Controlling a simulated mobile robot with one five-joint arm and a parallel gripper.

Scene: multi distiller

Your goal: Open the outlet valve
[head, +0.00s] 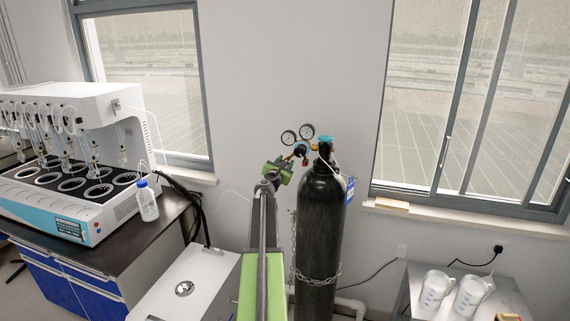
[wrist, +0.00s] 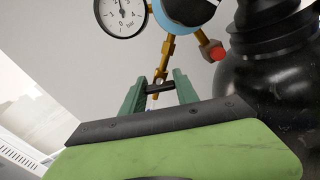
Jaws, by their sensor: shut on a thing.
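The gas cylinder (head: 320,225) is black and stands upright, with a regulator (head: 302,150) and two round gauges (head: 307,131) at its top left. In the wrist view, a brass stem (wrist: 167,48) runs down from the regulator to a small black outlet valve (wrist: 160,87). My gripper (wrist: 160,90) has its green fingers on either side of this valve and is shut on it. In the head view my gripper (head: 280,168) is left of the regulator, and the valve is too small to make out. A red part (wrist: 216,52) sits right of the stem.
A chain (head: 318,279) runs around the cylinder. A white distiller (head: 90,120) and a bottle (head: 147,203) stand on the left bench. A white box (head: 195,282) is left of my arm. A side table with beakers (head: 434,289) is at right.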

